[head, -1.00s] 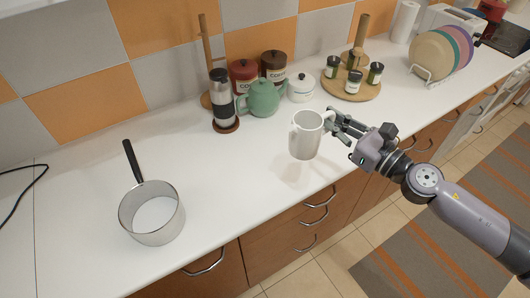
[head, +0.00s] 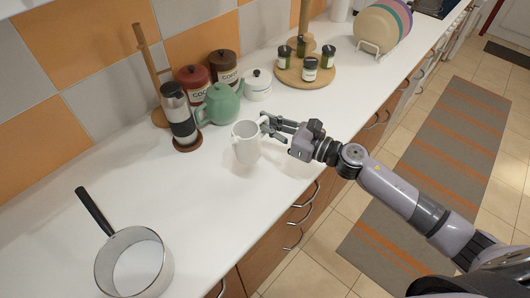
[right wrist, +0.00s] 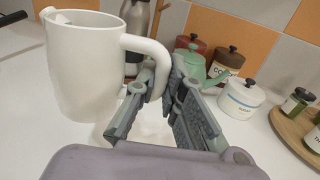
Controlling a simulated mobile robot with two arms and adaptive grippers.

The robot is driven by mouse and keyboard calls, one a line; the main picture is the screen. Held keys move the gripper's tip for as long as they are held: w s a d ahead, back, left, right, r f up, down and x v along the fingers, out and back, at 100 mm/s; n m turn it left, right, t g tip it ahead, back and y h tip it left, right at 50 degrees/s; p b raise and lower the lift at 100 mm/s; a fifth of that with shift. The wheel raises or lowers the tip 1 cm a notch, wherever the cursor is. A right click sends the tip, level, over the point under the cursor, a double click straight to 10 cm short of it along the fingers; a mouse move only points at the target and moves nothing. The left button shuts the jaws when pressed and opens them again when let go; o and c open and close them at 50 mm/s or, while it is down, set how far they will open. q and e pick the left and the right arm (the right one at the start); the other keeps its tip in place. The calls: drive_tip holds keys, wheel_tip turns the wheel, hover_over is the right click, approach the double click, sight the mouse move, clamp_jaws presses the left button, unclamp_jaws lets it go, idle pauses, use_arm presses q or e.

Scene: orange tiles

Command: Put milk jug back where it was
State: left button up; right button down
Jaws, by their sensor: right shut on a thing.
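The white milk jug (head: 246,144) is upright over the front part of the white counter, in front of the green teapot (head: 218,104). My right gripper (head: 268,126) reaches in from the right and is shut on the jug's handle. In the right wrist view the jug (right wrist: 85,70) fills the upper left, with its handle between the fingers of my right gripper (right wrist: 163,80). The jug seems slightly above the counter, but the gap is hard to judge. My left gripper is not in view.
A saucepan (head: 132,264) stands at the front left. A coffee press (head: 180,118), red and brown canisters (head: 225,70) and a white lidded pot (head: 257,85) stand behind the jug. A round wooden board (head: 318,78) holds spice jars. Counter (head: 190,195) between saucepan and jug is clear.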

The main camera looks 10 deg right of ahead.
wheel_tip(320, 180, down, 6)
drive_tip(key=shift+a+f, duration=0.1)
wheel_tip(320, 180, down, 3)
drive_tip(key=shift+w+f, duration=0.1)
drive_tip(key=shift+f, duration=0.1)
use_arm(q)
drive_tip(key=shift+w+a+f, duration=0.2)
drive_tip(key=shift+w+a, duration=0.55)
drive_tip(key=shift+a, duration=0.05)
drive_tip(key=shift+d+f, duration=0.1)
use_arm(e)
drive_tip(key=shift+f+b, duration=0.15)
drive_tip(key=shift+b, duration=0.25)
drive_tip(key=c, duration=1.7)
unclamp_jaws()
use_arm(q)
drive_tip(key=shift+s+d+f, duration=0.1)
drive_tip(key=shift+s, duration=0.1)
